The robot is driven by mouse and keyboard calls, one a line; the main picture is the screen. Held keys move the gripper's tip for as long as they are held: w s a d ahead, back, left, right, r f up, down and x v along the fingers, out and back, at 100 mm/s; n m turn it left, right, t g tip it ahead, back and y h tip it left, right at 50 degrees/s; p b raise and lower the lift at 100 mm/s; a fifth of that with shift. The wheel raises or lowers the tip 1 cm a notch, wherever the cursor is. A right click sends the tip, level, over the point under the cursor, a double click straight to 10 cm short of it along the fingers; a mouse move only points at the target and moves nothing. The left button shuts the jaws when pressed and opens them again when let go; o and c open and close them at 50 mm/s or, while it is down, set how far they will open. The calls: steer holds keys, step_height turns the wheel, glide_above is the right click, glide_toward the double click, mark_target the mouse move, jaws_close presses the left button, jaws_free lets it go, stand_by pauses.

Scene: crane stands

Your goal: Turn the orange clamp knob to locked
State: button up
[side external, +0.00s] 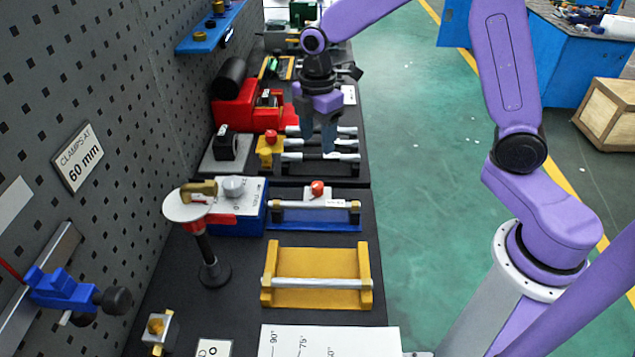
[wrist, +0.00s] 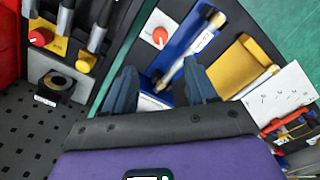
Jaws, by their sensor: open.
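A red-orange knob (side external: 317,188) sits at the back of the blue cradle (side external: 313,219), which holds a silver rod; the knob also shows in the wrist view (wrist: 160,37). A second red-orange knob (side external: 270,136) tops the yellow block (side external: 269,152), also seen at the upper left of the wrist view (wrist: 40,37). I cannot tell from colour alone which is the clamp knob. My gripper (side external: 320,140) is open and empty, above the dark cradle with several grey rods, apart from both knobs. In the wrist view its fingers (wrist: 160,90) point toward the blue cradle.
A yellow cradle (side external: 317,258) with a rod and a white angle sheet (side external: 330,340) lie nearer the camera. A round-topped post (side external: 208,245) and a white-topped blue box (side external: 238,205) stand left of the blue cradle. The pegboard wall (side external: 80,60) bounds the left; open floor lies right.

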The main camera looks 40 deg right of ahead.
mark_target(318, 184)
step_height(318, 184, down, 14)
steer(key=shift+r, duration=0.2)
stand_by(0.4)
steer(key=c, duration=1.1)
